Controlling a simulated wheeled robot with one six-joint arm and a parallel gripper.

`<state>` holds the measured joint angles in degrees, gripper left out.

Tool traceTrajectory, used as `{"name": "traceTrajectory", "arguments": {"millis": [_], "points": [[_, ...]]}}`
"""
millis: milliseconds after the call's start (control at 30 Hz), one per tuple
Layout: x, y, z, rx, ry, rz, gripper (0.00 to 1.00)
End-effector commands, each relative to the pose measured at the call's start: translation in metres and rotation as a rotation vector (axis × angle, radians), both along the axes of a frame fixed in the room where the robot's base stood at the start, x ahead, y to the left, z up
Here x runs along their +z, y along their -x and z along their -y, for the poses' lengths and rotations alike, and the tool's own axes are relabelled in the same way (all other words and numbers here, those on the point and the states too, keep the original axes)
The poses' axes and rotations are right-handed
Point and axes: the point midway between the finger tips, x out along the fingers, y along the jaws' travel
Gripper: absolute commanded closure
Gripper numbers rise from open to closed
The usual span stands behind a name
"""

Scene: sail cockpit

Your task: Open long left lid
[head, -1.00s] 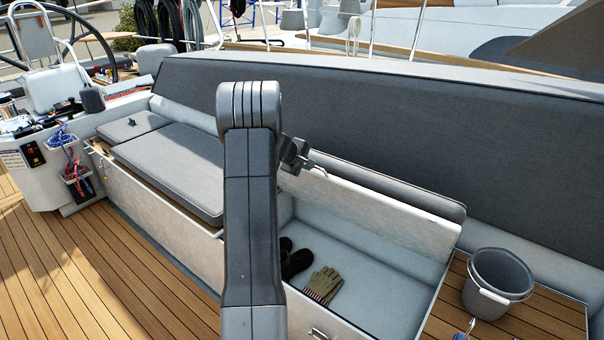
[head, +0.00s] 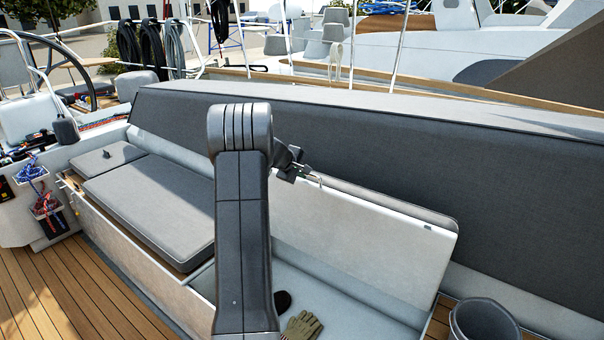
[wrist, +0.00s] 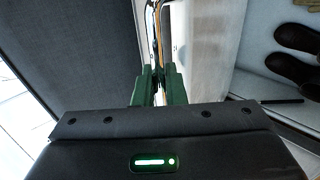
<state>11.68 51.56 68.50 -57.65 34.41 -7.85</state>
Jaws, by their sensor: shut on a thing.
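The long lid (head: 365,240) is raised and stands steeply on its far side, its pale underside facing me. Its grey cushion (head: 395,205) shows as a thin strip behind the top edge. My gripper (head: 308,175) is at the upper left corner of this lid. My arm hides the lid's left end. The locker (head: 345,308) below is open, with dark shoes (wrist: 297,58) and gloves (head: 301,326) inside.
Another cushioned lid (head: 155,205) lies flat at the left, with a small one (head: 108,158) beyond it. The grey backrest (head: 390,150) rises behind the raised lid. A grey bucket (head: 482,322) stands at the lower right. Wooden deck (head: 70,295) is clear at the lower left.

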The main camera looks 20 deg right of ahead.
Motion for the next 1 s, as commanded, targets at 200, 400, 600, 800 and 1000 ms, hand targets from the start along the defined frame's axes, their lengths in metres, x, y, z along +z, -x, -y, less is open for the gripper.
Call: {"name": "traceTrajectory", "arguments": {"millis": [200,400,600,800,1000], "points": [[-0.002,0.001,0.000,0.000,-0.001,-0.004,1.00],[-0.002,0.001,0.000,-0.001,0.000,-0.003,0.75],[-0.001,0.000,0.000,0.000,-0.001,-0.002,0.75],[0.003,0.003,-0.004,0.000,-0.001,-0.001,0.75],[0.022,0.016,-0.022,0.001,-0.001,0.002,0.75]]}}
